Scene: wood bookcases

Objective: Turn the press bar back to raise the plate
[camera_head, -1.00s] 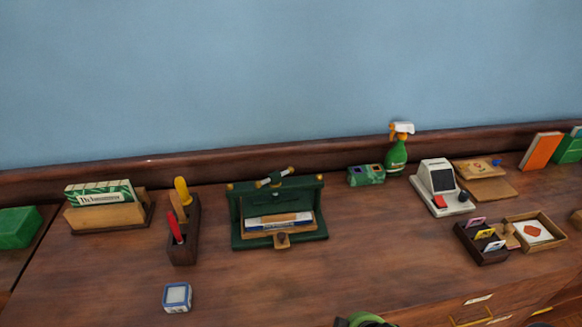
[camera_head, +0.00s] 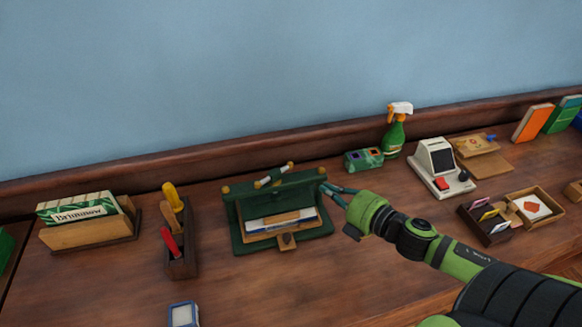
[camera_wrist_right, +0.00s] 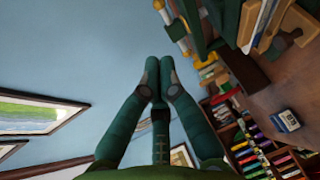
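The green press (camera_head: 234,226) stands on the desk left of centre in the head view. Its press bar (camera_head: 273,175), pale with brass end knobs, lies at a slant across the top. A book with a tan strip (camera_head: 280,222) lies inside the frame, with a small wooden tab in front. My right gripper (camera_head: 324,187) is beside the press's upper right corner, its fingertips together, with nothing seen between them. In the right wrist view the shut fingertips (camera_wrist_right: 159,62) are left of the press (camera_wrist_right: 228,18) and apart from the bar (camera_wrist_right: 174,25). My left gripper is out of view.
A wooden tool holder (camera_head: 183,262) and a card box (camera_head: 90,234) stand left of the press. A green patterned box (camera_head: 363,159), a spray bottle (camera_head: 395,138) and a white card machine (camera_head: 439,168) stand to the right. The desk in front of the press is clear.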

